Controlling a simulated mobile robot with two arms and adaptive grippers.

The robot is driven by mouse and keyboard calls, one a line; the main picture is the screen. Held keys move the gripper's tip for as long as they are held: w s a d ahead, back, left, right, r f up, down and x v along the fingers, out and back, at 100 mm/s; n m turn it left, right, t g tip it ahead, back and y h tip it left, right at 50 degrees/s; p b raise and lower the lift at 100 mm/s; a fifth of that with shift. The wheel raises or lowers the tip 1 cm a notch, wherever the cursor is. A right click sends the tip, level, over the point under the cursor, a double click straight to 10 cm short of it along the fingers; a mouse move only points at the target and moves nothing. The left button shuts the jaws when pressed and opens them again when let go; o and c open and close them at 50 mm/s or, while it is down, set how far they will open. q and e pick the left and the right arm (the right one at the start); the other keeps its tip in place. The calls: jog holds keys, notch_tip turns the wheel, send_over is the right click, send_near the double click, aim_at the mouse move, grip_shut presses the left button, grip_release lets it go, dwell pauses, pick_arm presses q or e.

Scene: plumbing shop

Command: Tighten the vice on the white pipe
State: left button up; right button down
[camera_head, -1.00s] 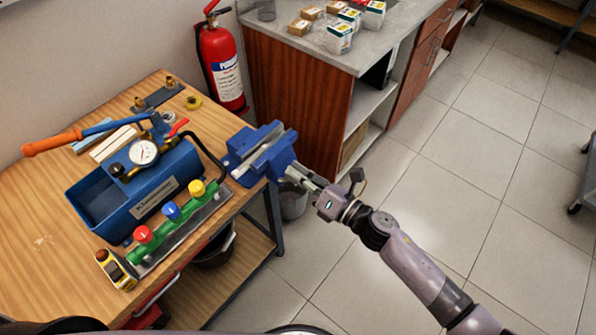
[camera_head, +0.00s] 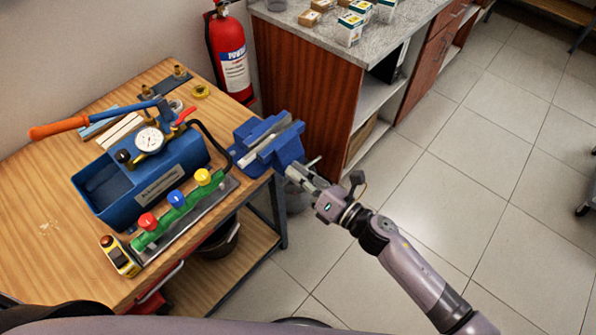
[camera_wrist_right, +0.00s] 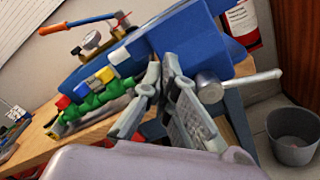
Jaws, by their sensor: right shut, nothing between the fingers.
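The blue vice (camera_head: 286,150) is at the right corner of the wooden bench. A pale bar lies along its jaws; I cannot tell whether this is the white pipe. The vice's silver handle (camera_head: 313,162) sticks out at the front, just beyond my right gripper (camera_head: 293,172). In the right wrist view the vice (camera_wrist_right: 190,42) fills the upper middle. Its handle (camera_wrist_right: 250,78) points right from the round screw end (camera_wrist_right: 209,88). My right gripper's fingers (camera_wrist_right: 167,72) are shut and empty, left of the screw end. My left gripper is out of view.
A cabinet (camera_head: 305,95) and fire extinguisher (camera_head: 231,55) stand behind.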

jog(key=shift+s+a+f+b, duration=0.2)
jog(key=shift+s+f+b, duration=0.2)
jog(key=shift+f, duration=0.1)
jog(key=shift+s+a+f+b, duration=0.2)
jog(key=shift+f+b, duration=0.35)
jog(key=shift+f, duration=0.05)
jog(key=shift+r, duration=0.15)
jog(key=v, duration=0.8)
jog(key=shift+r, duration=0.2)
